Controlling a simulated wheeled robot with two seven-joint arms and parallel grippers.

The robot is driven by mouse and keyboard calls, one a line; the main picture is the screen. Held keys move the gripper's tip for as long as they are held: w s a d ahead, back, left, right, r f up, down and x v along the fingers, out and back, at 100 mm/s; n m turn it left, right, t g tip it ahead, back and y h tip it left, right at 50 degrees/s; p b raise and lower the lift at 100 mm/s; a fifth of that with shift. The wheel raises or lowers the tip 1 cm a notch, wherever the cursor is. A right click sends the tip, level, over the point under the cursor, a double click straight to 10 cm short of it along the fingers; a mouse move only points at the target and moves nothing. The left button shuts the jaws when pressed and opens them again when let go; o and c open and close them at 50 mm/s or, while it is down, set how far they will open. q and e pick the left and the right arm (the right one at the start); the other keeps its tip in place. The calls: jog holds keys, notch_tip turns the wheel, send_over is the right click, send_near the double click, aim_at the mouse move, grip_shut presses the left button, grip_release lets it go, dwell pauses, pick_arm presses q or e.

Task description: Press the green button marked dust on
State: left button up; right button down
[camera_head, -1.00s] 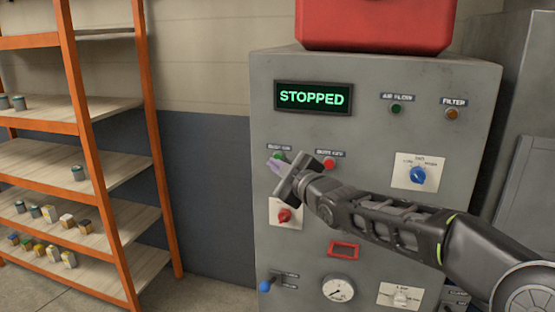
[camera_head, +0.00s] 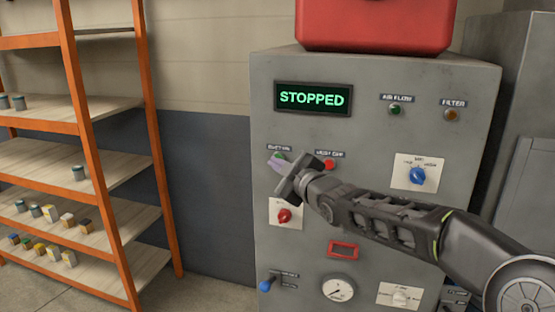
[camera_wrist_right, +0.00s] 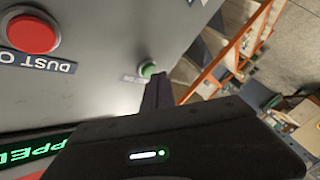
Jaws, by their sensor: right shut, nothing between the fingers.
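The green dust on button (camera_head: 279,156) sits at the upper left of the grey cabinet's front, under its small label. It also shows in the right wrist view (camera_wrist_right: 148,69), just beyond my fingertips. My right gripper (camera_head: 274,164) is shut and empty, its fingertips right by the button's lower edge. I cannot tell whether they touch it. In the right wrist view the gripper (camera_wrist_right: 158,82) points at the button. The red dust off button (camera_head: 329,164) is to the right. The display (camera_head: 313,98) reads STOPPED. My left gripper is not in view.
The grey cabinet (camera_head: 350,210) also carries a blue knob (camera_head: 418,175), a red knob (camera_head: 284,215), a gauge (camera_head: 339,289) and a blue lever (camera_head: 265,286). A red case (camera_head: 375,25) stands on top. An orange shelf rack (camera_head: 85,160) with small cans stands at left.

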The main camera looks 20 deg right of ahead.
jog(key=shift+w+d, duration=0.15)
jog(key=shift+w, duration=0.1)
dwell(0.6)
jog(key=shift+s+a+b, duration=0.4)
jog(key=shift+s+b, duration=0.25)
jog(key=shift+b, duration=0.25)
jog(key=s+a+b, duration=0.1)
jog(key=b, duration=0.2)
jog(key=s+b, duration=0.2)
jog(key=b, duration=0.1)
jog(key=s+a+b, duration=0.1)
jog(key=b, duration=0.2)
jog(key=shift+s+a+b, duration=0.15)
jog(key=shift+a+b, duration=0.2)
